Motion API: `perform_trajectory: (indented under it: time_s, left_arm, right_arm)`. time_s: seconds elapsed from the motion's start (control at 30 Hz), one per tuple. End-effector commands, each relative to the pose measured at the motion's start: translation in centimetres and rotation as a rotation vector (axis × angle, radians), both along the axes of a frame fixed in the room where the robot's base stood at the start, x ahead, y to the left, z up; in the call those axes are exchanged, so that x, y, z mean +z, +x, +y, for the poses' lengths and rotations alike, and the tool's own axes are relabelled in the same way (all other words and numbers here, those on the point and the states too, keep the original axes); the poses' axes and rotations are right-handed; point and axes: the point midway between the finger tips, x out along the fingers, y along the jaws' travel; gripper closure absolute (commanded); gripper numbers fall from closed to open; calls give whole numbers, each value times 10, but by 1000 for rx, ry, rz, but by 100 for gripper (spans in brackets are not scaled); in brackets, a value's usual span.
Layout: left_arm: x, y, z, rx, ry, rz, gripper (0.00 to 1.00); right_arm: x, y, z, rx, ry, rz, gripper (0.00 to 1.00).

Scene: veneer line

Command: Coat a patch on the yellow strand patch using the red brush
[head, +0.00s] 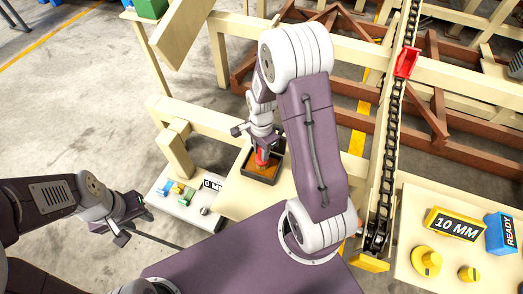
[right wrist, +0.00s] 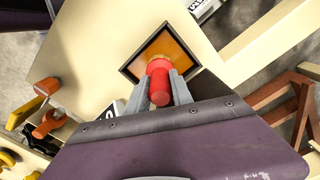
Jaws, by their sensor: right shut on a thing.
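My right gripper (right wrist: 160,88) is shut on the red brush (right wrist: 159,90), which also shows in the head view (head: 262,157). The brush is over a shallow dark-rimmed square tray (head: 247,172) with an orange-amber inside, seen too in the right wrist view (right wrist: 135,72). The brush's lower end overlaps the tray's near part; whether it touches the amber surface I cannot tell. My left gripper (head: 121,230) hangs at the left over the floor, away from the tray; its jaw gap is unclear. I cannot pick out a yellow strand patch with certainty.
The tray sits on a pale wooden board (head: 228,200). A grey-white board with small coloured parts (head: 175,189) is to its left. A black chain (head: 388,160) with a red piece (head: 407,62) runs at right. A yellow 10 MM block (head: 455,224) and blue READY block (head: 500,234) stand right.

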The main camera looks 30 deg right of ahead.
Motion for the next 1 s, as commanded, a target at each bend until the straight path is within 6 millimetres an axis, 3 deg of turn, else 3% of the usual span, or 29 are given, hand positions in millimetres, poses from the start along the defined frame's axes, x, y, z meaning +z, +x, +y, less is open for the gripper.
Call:
perform_trajectory:
  time_s: [0.33, 1.0]
  left_arm:
    - [6, 0, 0, 0, 0, 0, 64]
    - [72, 0, 0, 0, 0, 0, 64]
  right_arm:
    - [5, -1, 0, 0, 1, 4, 100]
    - [71, -1, 0, 0, 1, 2, 100]
